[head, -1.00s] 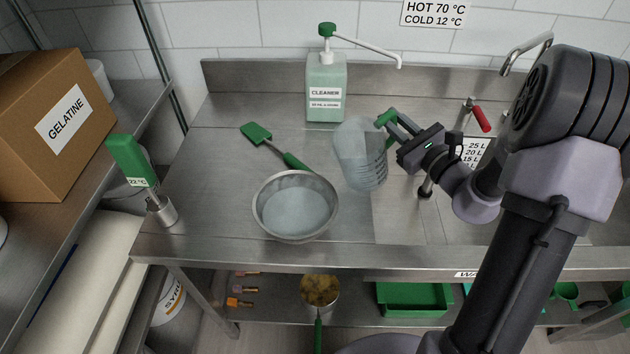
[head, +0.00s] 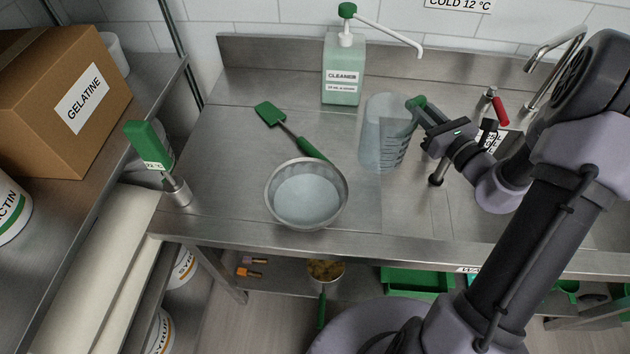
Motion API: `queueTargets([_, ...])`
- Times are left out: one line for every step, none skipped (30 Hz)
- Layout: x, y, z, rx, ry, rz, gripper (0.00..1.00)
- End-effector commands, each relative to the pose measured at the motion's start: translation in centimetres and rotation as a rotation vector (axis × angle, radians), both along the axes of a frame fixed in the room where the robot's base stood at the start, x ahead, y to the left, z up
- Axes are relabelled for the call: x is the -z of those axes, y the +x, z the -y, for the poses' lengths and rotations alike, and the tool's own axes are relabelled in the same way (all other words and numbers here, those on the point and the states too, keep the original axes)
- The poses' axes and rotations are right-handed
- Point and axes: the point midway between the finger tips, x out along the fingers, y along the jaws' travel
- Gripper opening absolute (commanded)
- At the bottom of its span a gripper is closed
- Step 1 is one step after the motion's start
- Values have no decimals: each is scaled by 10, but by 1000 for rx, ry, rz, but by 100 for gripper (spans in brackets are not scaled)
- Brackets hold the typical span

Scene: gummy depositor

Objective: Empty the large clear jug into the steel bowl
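The large clear jug (head: 380,142) is upright, to the right of and behind the steel bowl. It has a green handle on its right side and dark markings on its wall. I cannot tell whether any liquid is left in it, or whether its base touches the table. My gripper (head: 421,113) is shut on the jug's green handle, reaching in from the right. The fingertips are small and partly merged with the handle. The steel bowl (head: 341,205) stands on the steel table and holds pale bluish liquid.
A green spatula (head: 271,114) lies behind the bowl. A cleaner bottle (head: 343,75) with a long spout stands behind the jug. A green-handled thermometer (head: 150,147) stands in a holder at the table's left edge. The sink tap (head: 553,60) is at the right.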

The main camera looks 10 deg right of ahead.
Motion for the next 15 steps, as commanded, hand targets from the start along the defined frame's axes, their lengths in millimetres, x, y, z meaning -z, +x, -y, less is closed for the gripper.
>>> queueTargets([-5,-1,0,1,1,0,0])
queueTargets([-3,-2,1,1,1,0,0])
queueTargets([-1,-7,3,4,2,-1,0])
queueTargets([0,-11,4,4,2,-1,0])
queueTargets([0,-16,5,4,1,0,0])
queueTargets([1,-23,7,4,1,0,0])
queueTargets([1,-28,8,4,2,-1,0])
queueTargets([1,-33,10,5,2,-1,0])
queueTargets([1,-40,11,4,2,-1,0])
queueTargets([1,-45,12,4,1,0,0])
queueTargets([1,-49,13,4,0,0,0])
queueTargets([1,-56,14,4,1,0,0])
queueTargets([1,-61,16,4,1,0,0])
queueTargets([0,-65,17,4,1,0,0])
queueTargets([0,-70,18,4,1,1,0])
